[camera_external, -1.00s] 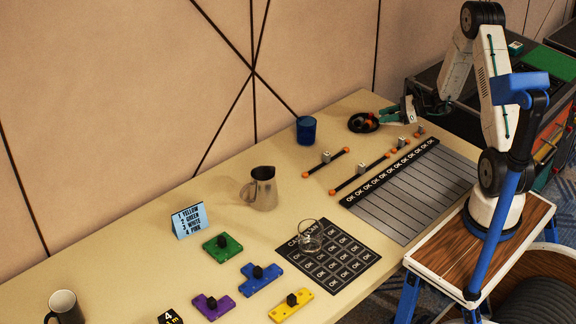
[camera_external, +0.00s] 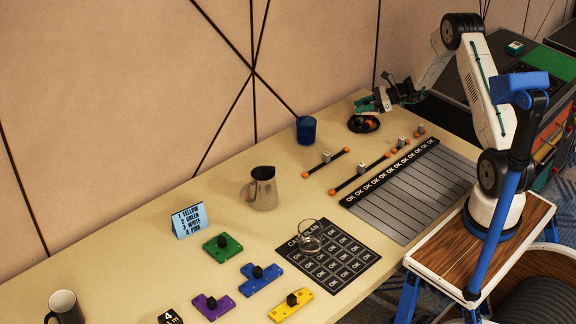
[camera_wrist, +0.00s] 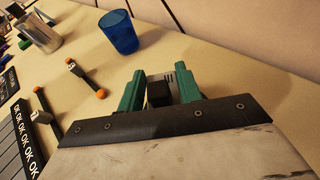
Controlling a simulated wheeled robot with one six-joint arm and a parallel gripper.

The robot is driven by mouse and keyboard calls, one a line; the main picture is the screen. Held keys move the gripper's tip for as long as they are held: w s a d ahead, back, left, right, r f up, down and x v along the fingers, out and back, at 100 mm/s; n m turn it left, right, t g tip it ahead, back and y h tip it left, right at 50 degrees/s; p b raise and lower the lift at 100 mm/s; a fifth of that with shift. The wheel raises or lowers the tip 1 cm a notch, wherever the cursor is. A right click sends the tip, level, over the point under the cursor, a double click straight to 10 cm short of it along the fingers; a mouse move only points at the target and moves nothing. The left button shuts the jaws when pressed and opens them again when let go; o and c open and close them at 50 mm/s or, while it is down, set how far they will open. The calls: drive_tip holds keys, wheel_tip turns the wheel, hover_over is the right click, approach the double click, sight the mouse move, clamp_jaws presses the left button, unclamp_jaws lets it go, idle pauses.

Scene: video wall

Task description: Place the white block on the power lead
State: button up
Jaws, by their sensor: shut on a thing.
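My gripper (camera_external: 370,103) is raised over the far right of the table, above the dark round dish. In the wrist view its green fingers (camera_wrist: 160,90) are shut on a pale grey-white piece with a black knob, which looks like the white block (camera_wrist: 154,77); the fingers hide part of it. Thin dark leads with orange ends and small grey cubes lie on the table: one (camera_external: 337,155) nearer the wall, a longer one (camera_external: 375,164) beside the OK strip. Both show at left in the wrist view. I cannot tell which is the power lead.
The dark dish (camera_external: 356,128) holds small orange items. A blue cup (camera_external: 306,130), metal jug (camera_external: 263,190) and clear glass (camera_external: 310,238) stand on the table. Green (camera_external: 215,248), blue (camera_external: 253,284), purple (camera_external: 205,309) and yellow (camera_external: 283,312) blocks lie in front. A sign (camera_external: 189,222) stands left.

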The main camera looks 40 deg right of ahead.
sight(359, 119)
drive_tip(key=shift+w+d+f, duration=0.1)
drive_tip(key=shift+w+d, duration=0.05)
drive_tip(key=shift+w, duration=0.5)
drive_tip(key=shift+s+f, duration=0.1)
drive_tip(key=shift+f, duration=1.6)
drive_tip(key=shift+f, duration=0.2)
drive_tip(key=o, duration=1)
drive_tip(key=shift+r, duration=0.15)
